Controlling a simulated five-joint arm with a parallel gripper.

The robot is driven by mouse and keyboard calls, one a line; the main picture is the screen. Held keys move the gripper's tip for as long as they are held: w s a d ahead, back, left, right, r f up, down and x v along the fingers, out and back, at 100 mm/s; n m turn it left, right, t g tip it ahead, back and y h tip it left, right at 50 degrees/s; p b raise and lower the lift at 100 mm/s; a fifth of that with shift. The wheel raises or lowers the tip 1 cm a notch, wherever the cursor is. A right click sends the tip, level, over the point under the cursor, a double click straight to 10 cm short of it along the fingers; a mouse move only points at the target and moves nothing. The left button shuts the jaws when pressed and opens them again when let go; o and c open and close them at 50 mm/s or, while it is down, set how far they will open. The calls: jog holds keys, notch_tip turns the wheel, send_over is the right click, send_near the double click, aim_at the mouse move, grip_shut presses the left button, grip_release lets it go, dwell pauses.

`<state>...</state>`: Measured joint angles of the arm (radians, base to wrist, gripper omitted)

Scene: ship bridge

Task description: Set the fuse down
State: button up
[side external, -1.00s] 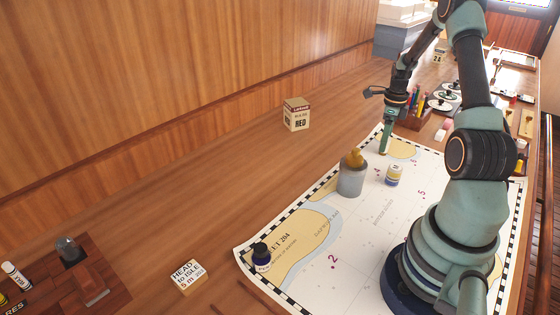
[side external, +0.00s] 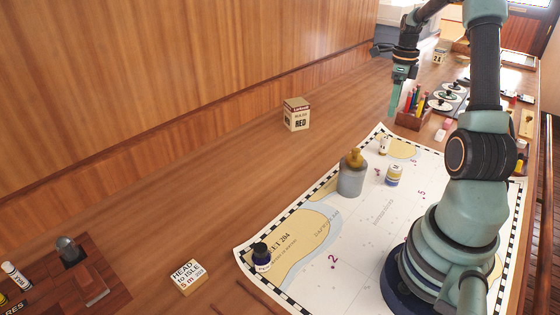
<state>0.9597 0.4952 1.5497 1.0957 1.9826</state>
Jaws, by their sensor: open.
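A small pale cylinder with a dark tip, which looks like the fuse (side external: 384,146), stands on the chart (side external: 375,215) near its far left edge. My gripper (side external: 393,108) is above it and apart from it, pointing down. It holds nothing that I can see, and its jaws are open, though the gap between them is hard to make out from this side.
A grey canister with a yellow top (side external: 352,178) and a small white-and-yellow jar (side external: 394,175) stand near the fuse. A pencil box (side external: 412,119) is behind. An ink bottle (side external: 261,256) is on the chart's near corner. A red-labelled box (side external: 296,114) stands left.

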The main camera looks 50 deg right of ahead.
jog(key=w+a+r+n+t+h, duration=0.1)
jog(key=w+a+r+n, duration=0.3)
jog(key=a+n, duration=0.45)
jog(key=w+a+r+n+t, duration=0.1)
jog(key=w+a+r+n, duration=0.2)
jog(key=a+r+n, duration=0.5)
jog(key=s+a+f+n+t, duration=0.1)
jog(key=s+a+n, duration=0.1)
jog(key=a+n, duration=0.6)
jog(key=s+a+f+n+t+y, duration=0.1)
jog(key=s+a+n+t, duration=0.1)
jog(key=a+n, duration=0.7)
jog(key=s+a, duration=0.1)
jog(key=a, duration=0.3)
jog(key=shift+a+t, duration=0.3)
